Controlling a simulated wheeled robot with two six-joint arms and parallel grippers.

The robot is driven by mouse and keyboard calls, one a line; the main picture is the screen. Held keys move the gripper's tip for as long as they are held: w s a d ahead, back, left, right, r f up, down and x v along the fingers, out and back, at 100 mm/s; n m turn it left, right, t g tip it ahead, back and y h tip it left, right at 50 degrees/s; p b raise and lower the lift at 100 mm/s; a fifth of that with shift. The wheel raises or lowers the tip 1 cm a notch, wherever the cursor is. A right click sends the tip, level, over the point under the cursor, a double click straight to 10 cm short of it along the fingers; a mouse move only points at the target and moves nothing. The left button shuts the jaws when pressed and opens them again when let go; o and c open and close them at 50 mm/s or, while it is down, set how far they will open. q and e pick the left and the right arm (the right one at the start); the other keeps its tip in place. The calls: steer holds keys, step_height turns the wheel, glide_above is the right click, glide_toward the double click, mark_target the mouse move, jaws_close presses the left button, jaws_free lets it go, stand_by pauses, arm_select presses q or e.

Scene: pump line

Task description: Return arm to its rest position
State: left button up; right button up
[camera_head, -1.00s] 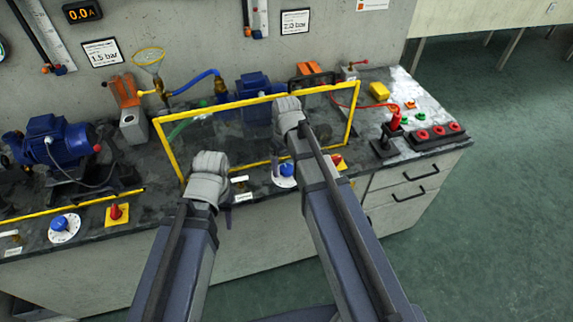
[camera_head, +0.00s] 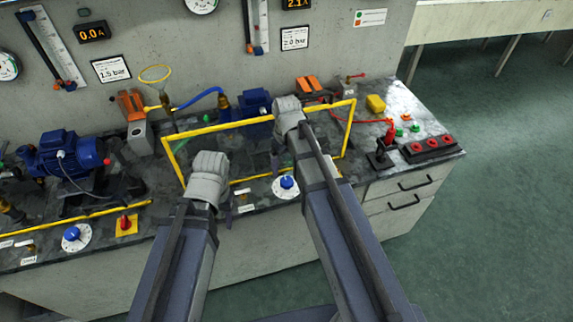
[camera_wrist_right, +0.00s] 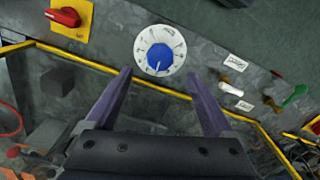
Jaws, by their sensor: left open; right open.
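My right gripper (camera_wrist_right: 160,77) is open and empty in the right wrist view. The white dial with a blue knob (camera_wrist_right: 158,51) shows between and beyond its fingertips, with nothing gripped. The same dial (camera_head: 286,187) sits at the bench's front edge in the head view. My right arm reaches in over the bench there, and its fingers are mostly hidden behind its wrist. My left gripper (camera_head: 228,212) is also mostly hidden behind its wrist, left of that dial. It is open, and I see nothing held in it.
A yellow-framed clear guard (camera_head: 210,128) stands on the bench just beyond both arms. A blue pump (camera_head: 65,152) is at the left. A red switch on a yellow plate (camera_head: 126,225) lies at the front left. Red buttons (camera_head: 432,146) are at the right. The floor at right is clear.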

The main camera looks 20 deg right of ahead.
steer(key=shift+r, duration=0.6)
arm_select(q)
steer(key=shift+r, duration=0.55)
arm_select(e)
steer(key=shift+f, duration=0.1)
steer(key=s+a+h, duration=0.1)
steer(key=s+a, duration=0.9)
steer(key=s, duration=0.4)
steer(key=shift+s+a, duration=0.2)
steer(key=shift+a, duration=0.05)
steer(key=shift+w, duration=0.1)
